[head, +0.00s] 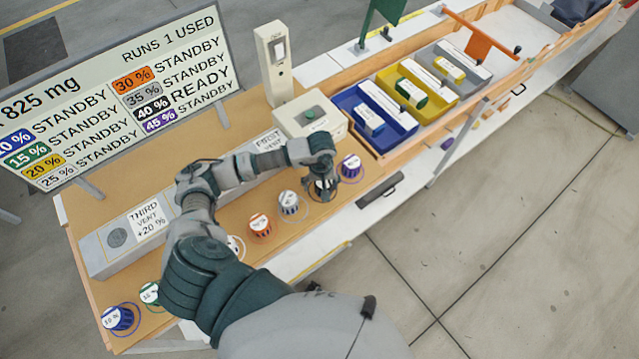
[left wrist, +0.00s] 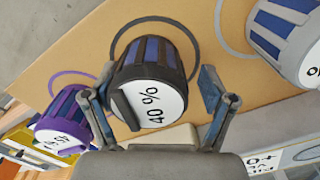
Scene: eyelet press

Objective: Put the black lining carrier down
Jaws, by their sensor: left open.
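The black lining carrier, labelled 40 %, shows in the left wrist view (left wrist: 150,85) with its white top and dark grip bar towards the camera. A dark ring marked on the wooden board (left wrist: 200,75) shows around its far side. My left gripper (left wrist: 158,95) is open, with one finger on each side of the carrier. The left finger is close to its side; I cannot tell if it touches. A gap shows at the right finger. In the head view my left gripper (head: 322,190) is over the carrier's place in the row and mostly hides it.
A purple carrier (head: 350,165) and a grey carrier (head: 289,203) stand on either side. Orange (head: 260,225), green (head: 150,294) and blue (head: 117,318) carriers stand further along. Behind are a vent box (head: 118,238) and a beige press box (head: 310,120). Coloured trays (head: 395,140) are at the right.

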